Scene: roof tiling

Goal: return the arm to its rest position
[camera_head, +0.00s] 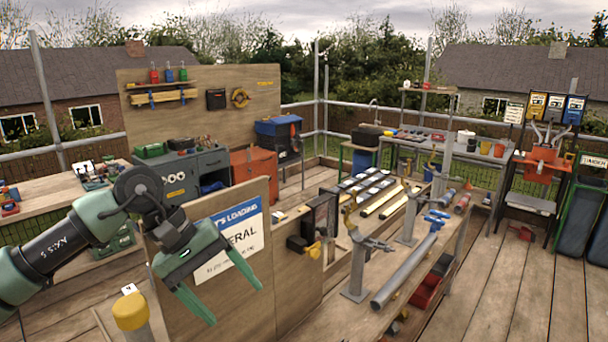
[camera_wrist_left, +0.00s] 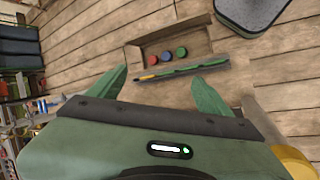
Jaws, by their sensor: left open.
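My left gripper (camera_head: 228,302) is green and comes in from the left in the head view. Its two fingers are spread apart and point down to the right, with nothing between them. It hangs in front of a plywood board with a white and blue loading sign (camera_head: 236,240). In the left wrist view the open gripper (camera_wrist_left: 158,88) shows its two fingers at left and right. Beyond them lie a tray (camera_wrist_left: 190,35) with red, blue and green round items and a thin dark green tool (camera_wrist_left: 180,70). My right gripper is not in view.
A workbench with a grey pipe (camera_head: 404,272) and metal stands is at the right. A grey cabinet (camera_head: 195,175) and an orange cabinet (camera_head: 254,166) stand behind the board.

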